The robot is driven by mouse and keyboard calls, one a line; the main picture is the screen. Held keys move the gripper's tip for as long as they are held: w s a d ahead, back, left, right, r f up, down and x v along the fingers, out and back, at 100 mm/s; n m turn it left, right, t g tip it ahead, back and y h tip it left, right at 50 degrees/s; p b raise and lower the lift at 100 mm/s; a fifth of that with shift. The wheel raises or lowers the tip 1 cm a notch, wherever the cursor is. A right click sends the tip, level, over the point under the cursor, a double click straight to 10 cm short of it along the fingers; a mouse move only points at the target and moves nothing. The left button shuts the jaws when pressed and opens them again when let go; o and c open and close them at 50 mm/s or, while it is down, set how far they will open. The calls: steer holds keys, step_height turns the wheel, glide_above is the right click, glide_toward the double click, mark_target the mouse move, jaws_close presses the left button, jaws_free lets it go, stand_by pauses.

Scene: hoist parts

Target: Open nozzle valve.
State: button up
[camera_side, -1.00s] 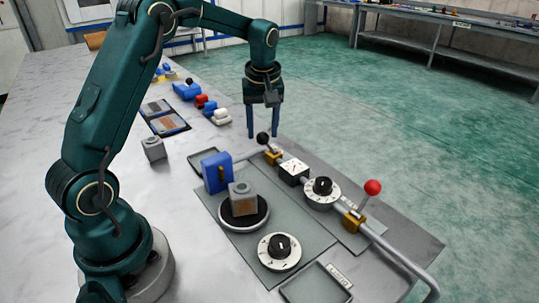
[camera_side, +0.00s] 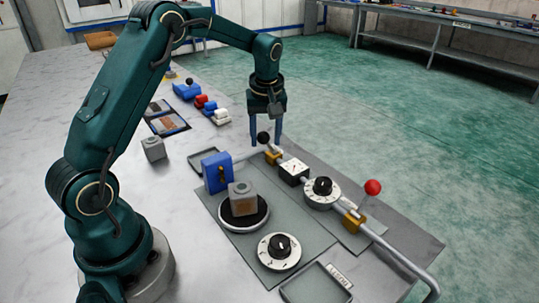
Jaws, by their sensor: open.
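Two lever valves sit on the grey pipe (camera_side: 397,259); I cannot tell which is the nozzle valve. One has a black ball knob (camera_side: 263,137) on a brass body (camera_side: 273,157). The other has a red ball knob (camera_side: 372,187) on a stalk above a brass body (camera_side: 353,220). My gripper (camera_side: 267,142) points down with its two blue fingers apart and empty. In the picture the black knob lies between the fingertips; whether they are level with it or behind it I cannot tell. The red knob stands well to the right, clear of my gripper.
A square gauge (camera_side: 293,172) and a round dial (camera_side: 323,190) sit along the pipe between the valves. A blue block (camera_side: 217,173), a grey-brown cube (camera_side: 242,198) on a round plate, another dial (camera_side: 279,250) and an empty tray (camera_side: 317,284) are nearby.

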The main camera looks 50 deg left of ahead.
steer(key=shift+w+r, duration=0.2)
steer(key=shift+w, duration=0.5)
steer(key=shift+w+r, duration=0.15)
steer(key=shift+w, duration=0.55)
steer(key=shift+o, duration=0.6)
steer(key=a+v, duration=0.1)
steer(key=v, duration=0.6)
steer(key=shift+w+r, duration=0.15)
steer(key=shift+r, duration=0.4)
steer(key=shift+a, duration=0.1)
